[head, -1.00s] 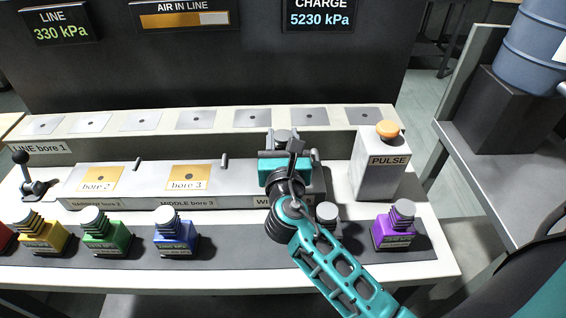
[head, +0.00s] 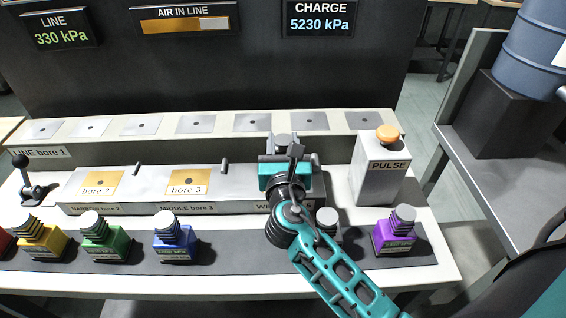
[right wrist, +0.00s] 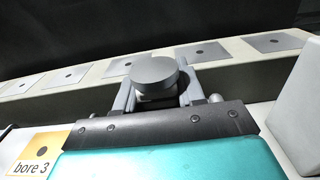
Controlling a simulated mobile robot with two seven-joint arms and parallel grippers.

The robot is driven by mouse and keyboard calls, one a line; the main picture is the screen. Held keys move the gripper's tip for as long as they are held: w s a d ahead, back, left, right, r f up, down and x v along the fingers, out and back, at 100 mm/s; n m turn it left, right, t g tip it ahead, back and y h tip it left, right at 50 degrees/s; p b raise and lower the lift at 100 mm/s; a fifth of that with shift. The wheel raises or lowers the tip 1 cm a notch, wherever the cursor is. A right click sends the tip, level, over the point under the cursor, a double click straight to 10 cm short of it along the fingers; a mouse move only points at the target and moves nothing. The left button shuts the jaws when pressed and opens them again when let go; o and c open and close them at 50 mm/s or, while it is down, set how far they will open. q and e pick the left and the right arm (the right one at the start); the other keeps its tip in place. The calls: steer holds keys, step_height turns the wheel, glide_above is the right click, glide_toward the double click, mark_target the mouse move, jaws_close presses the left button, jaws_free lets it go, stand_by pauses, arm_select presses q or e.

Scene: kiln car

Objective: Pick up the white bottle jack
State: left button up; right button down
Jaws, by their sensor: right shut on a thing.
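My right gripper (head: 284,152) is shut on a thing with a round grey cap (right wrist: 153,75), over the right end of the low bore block. The fingers stand on either side of the thing below its cap. Its body is mostly hidden by the gripper, so I cannot tell its colour or whether it is the white bottle jack. Another grey-capped jack (head: 327,217) stands on the front strip, mostly hidden behind my right forearm; its colour does not show. My left gripper is not in view.
Yellow (head: 40,242), green (head: 103,240), blue (head: 175,243) and purple (head: 394,237) jacks stand along the front strip. The PULSE post (head: 381,175) with an orange button rises right of my gripper. A lever (head: 33,180) stands at left. The back ledge's plates are clear.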

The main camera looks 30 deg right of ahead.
steer(key=shift+r, duration=0.3)
